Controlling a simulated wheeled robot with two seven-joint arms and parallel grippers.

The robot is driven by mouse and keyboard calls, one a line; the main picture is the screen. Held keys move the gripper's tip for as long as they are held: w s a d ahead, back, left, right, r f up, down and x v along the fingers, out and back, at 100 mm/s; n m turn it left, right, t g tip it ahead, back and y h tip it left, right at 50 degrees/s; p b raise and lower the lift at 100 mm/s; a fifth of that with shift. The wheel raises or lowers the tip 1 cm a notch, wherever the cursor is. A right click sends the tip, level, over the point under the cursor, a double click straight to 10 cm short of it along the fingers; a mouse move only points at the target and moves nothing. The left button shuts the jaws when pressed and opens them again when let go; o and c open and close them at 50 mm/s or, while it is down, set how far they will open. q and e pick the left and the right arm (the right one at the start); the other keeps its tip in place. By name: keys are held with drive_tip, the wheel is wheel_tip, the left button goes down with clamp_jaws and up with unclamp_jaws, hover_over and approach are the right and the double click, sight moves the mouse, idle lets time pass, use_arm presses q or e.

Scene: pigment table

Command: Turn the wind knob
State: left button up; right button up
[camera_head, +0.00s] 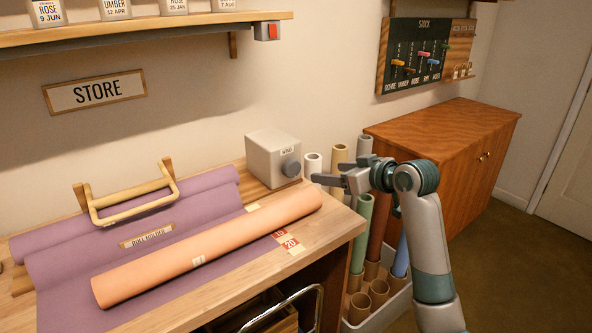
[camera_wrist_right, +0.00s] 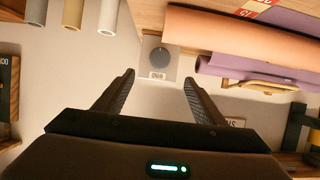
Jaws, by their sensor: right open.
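The wind knob (camera_head: 291,167) is a dark grey round dial on the right face of a light grey box (camera_head: 268,158) labelled WIND. The box stands at the back right of the wooden bench. My right gripper (camera_head: 324,179) is a little right of the knob and apart from it. In the right wrist view its open, empty fingers (camera_wrist_right: 158,90) point toward the knob (camera_wrist_right: 159,58), which shows between and beyond them. The box (camera_wrist_right: 159,74) appears upside down there. My left gripper is not in view.
An orange roll (camera_head: 205,247) lies on purple sheets (camera_head: 60,285) on the bench, near a wooden roll holder (camera_head: 128,207). Several upright tubes (camera_head: 357,235) stand in a white bin (camera_head: 385,315) beside the bench, close below my right arm. A wooden cabinet (camera_head: 430,140) stands behind.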

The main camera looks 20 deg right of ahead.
drive_tip(key=shift+w, duration=0.1)
approach(294, 170)
drive_tip(key=p+x, duration=0.2)
drive_tip(key=x, duration=0.6)
drive_tip(key=shift+w+a+f, duration=0.1)
drive_tip(key=shift+w+f, duration=0.05)
drive_tip(key=shift+w, duration=0.3)
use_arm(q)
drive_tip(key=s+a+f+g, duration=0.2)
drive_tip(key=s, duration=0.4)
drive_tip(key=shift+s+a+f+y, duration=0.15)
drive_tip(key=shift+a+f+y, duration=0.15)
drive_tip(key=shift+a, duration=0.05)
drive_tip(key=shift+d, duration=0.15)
